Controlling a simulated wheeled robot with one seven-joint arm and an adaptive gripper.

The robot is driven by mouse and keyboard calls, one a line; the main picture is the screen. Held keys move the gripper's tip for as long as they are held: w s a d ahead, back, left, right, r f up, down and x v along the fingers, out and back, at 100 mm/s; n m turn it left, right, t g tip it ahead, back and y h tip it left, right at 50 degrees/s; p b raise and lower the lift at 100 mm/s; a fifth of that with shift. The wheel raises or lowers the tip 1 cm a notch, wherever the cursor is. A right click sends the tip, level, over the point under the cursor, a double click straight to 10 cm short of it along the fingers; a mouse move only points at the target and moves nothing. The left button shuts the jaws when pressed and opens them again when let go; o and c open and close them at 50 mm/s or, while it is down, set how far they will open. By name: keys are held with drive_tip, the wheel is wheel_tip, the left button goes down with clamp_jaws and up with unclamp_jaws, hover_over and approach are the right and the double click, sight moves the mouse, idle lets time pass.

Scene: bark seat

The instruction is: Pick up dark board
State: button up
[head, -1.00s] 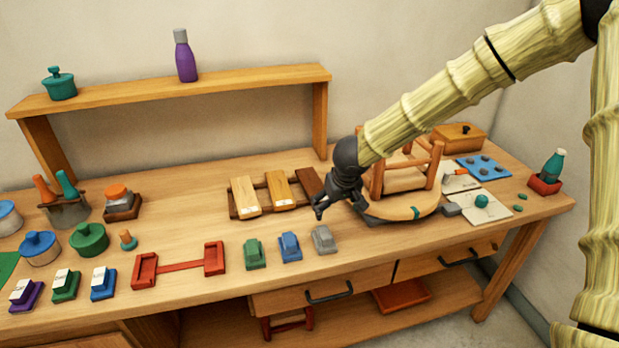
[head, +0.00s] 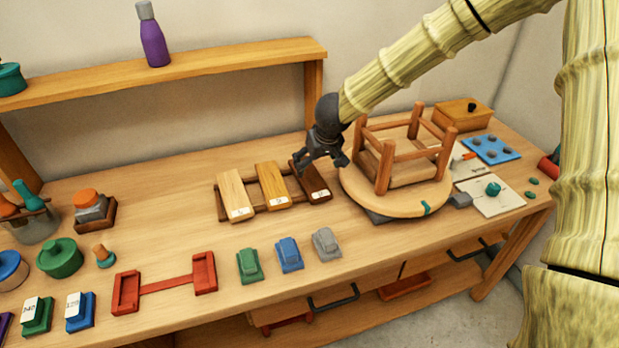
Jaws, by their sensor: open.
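The dark board (head: 312,187) is the rightmost of three boards lying across a low dark rack (head: 222,206). It is dark brown with a small white label at its near end. A light board (head: 235,194) and an orange-brown board (head: 272,184) lie to its left. My gripper (head: 322,163) is open and empty, pointing down over the far half of the dark board. Its fingers partly hide the board. I cannot tell whether they touch it.
A round turntable (head: 415,204) with an upturned wooden stool frame (head: 384,170) stands close to the right of the dark board. Green (head: 249,266), blue (head: 289,254) and grey (head: 326,244) blocks sit in front.

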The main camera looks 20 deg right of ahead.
sight(309, 175)
drive_tip(key=w+f, duration=0.3)
drive_tip(key=shift+a+f, duration=0.2)
drive_tip(key=shift+f, duration=0.1)
drive_tip(key=shift+s+f, duration=0.2)
drive_tip(key=shift+w+a+f, duration=0.1)
drive_tip(key=shift+f, duration=0.25)
drive_tip(key=x, duration=0.3)
drive_tip(key=shift+w+f, duration=0.1)
drive_tip(key=shift+w, duration=0.2)
drive_tip(key=shift+s, duration=0.25)
drive_tip(key=shift+r, duration=0.25)
drive_tip(key=shift+c, duration=0.7)
drive_tip(key=shift+w+f, duration=0.15)
drive_tip(key=c, duration=1)
drive_tip(key=shift+c, duration=0.5)
